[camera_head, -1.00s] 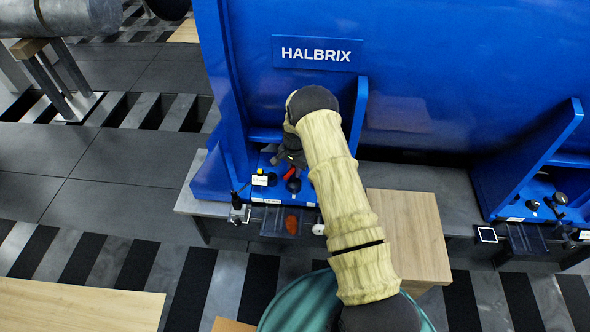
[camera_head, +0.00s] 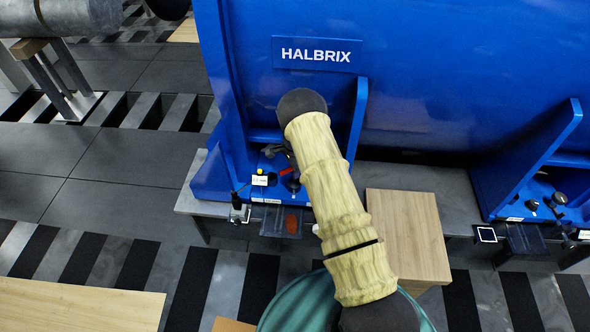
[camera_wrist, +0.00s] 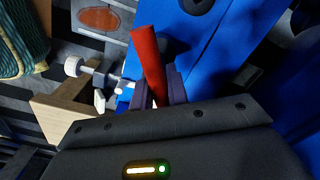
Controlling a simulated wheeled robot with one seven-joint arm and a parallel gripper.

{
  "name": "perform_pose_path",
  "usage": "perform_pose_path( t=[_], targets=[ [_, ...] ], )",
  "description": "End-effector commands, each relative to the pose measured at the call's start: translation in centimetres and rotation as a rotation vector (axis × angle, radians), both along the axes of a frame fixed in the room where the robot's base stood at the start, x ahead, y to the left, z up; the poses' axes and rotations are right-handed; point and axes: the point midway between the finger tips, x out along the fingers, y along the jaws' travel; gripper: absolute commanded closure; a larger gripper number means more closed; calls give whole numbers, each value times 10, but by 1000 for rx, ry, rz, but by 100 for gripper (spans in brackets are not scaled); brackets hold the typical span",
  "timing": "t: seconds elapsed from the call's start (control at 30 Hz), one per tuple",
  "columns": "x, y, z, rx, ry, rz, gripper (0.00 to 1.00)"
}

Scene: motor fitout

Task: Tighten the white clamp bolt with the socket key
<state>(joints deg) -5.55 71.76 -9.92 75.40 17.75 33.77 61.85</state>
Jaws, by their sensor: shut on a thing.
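My gripper (camera_wrist: 160,88) is shut on a red bar (camera_wrist: 147,55), which looks like the handle of the socket key. Its lower end is hidden between the fingers, and no socket end shows. In the head view the red piece (camera_head: 285,171) is small, over the blue motor foot, with my gripper mostly hidden behind my arm. A bolt with a round white end (camera_wrist: 73,66) lies left of the red bar in the wrist view, apart from it. In the head view a small white spot (camera_head: 316,229) beside my arm may be this bolt.
The blue HALBRIX motor housing (camera_head: 420,60) rises behind my arm, with upright ribs close to it. A dark tray with an orange-brown patch (camera_head: 292,223) hangs at the foot's front edge. A yellow knob (camera_head: 260,171) stands left. A wooden block (camera_head: 410,235) is at right.

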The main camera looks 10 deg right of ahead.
Motion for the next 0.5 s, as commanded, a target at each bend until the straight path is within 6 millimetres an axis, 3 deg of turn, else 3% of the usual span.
perform_pose_path(
  t=[0.2,0.5],
  targets=[
    [0,0,1,0,-1,-20,100],
    [0,0,1,0,-1,-245,100]
  ],
)
